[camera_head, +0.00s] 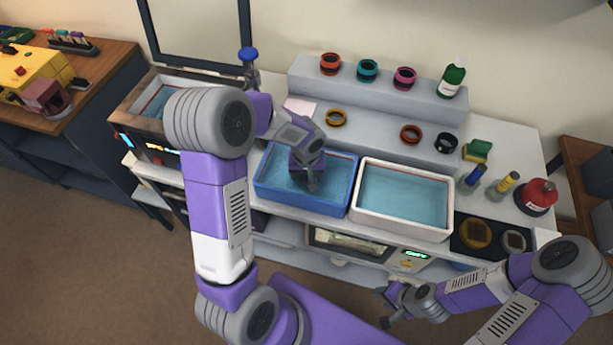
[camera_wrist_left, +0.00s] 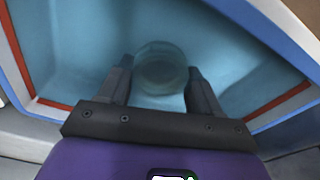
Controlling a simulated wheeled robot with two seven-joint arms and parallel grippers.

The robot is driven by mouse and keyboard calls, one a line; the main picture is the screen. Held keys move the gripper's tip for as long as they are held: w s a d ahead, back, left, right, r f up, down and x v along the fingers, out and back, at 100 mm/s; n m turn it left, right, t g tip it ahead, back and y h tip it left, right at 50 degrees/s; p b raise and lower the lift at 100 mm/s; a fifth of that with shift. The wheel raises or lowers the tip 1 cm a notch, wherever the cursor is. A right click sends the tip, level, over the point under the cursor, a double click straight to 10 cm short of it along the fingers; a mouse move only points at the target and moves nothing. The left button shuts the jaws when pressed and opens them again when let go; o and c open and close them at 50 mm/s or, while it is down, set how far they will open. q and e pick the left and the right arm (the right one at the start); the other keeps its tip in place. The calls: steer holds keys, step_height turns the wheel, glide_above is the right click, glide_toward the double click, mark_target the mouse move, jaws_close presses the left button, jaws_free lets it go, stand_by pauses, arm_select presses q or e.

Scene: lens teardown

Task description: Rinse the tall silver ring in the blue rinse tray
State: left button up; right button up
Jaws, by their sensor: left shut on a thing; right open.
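The blue rinse tray (camera_head: 277,197) holds water and stands left of the white tray on the counter. My left gripper (camera_head: 312,183) reaches down into the blue tray. In the left wrist view my left gripper (camera_wrist_left: 158,82) has its two fingers on either side of a round ring (camera_wrist_left: 160,68), shut on it. The ring looks dull and blue-green through the water, so its silver colour and height are hard to tell. In the head view the ring is hidden by the gripper. My right gripper (camera_head: 388,306) is open and empty, low in front of the counter.
The white tray (camera_head: 408,230) of water adjoins on the right. Several coloured rings, such as a teal one (camera_head: 368,70), and a green bottle (camera_head: 453,78) stand on the raised shelf.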

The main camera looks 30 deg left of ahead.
arm_select(q)
steer(key=shift+r, duration=0.5)
steer(key=shift+f, duration=0.15)
steer(key=shift+f+b, duration=0.5)
steer(key=shift+r, duration=0.15)
steer(key=shift+r+p, duration=0.35)
steer(key=shift+r, duration=0.1)
